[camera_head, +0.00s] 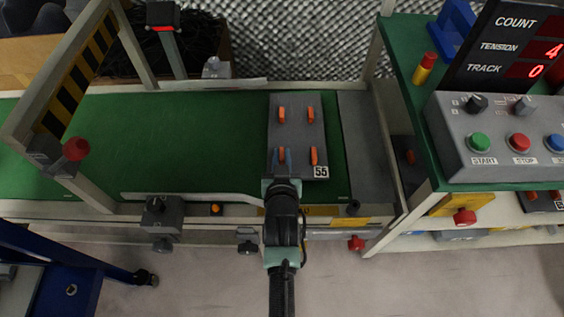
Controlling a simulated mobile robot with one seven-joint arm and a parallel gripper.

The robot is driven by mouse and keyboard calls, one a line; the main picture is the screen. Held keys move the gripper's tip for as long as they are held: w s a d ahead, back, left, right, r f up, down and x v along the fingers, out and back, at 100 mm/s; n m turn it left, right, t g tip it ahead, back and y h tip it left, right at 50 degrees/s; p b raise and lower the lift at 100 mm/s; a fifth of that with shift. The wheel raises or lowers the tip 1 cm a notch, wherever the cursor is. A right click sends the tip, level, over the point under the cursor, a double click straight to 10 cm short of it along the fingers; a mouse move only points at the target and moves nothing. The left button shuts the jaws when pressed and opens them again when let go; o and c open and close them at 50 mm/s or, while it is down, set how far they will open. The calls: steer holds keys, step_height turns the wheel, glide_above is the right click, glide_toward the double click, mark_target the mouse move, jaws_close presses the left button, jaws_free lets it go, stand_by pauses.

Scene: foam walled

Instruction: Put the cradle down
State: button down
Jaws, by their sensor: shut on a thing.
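The cradle (298,133) looks like a grey block with several orange pegs standing up from it and a "55" label at its near right corner. It is at the right end of the green belt (180,145), on or just above it; I cannot tell which. My gripper (281,160) reaches in from the near side and is shut on the cradle at its near left orange peg. The fingertips partly cover that peg.
A control panel (505,135) with buttons and a display stands to the right. A striped frame (78,75) crosses the belt at the left. A rail (190,196) runs along the near edge. The belt left of the cradle is clear.

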step_height(320, 180, down, 2)
steer(key=shift+f+b, duration=0.1)
steer(key=shift+b, duration=0.2)
steer(key=c, duration=1.2)
jaws_free()
steer(key=shift+c, duration=0.2)
steer(key=o, duration=0.4)
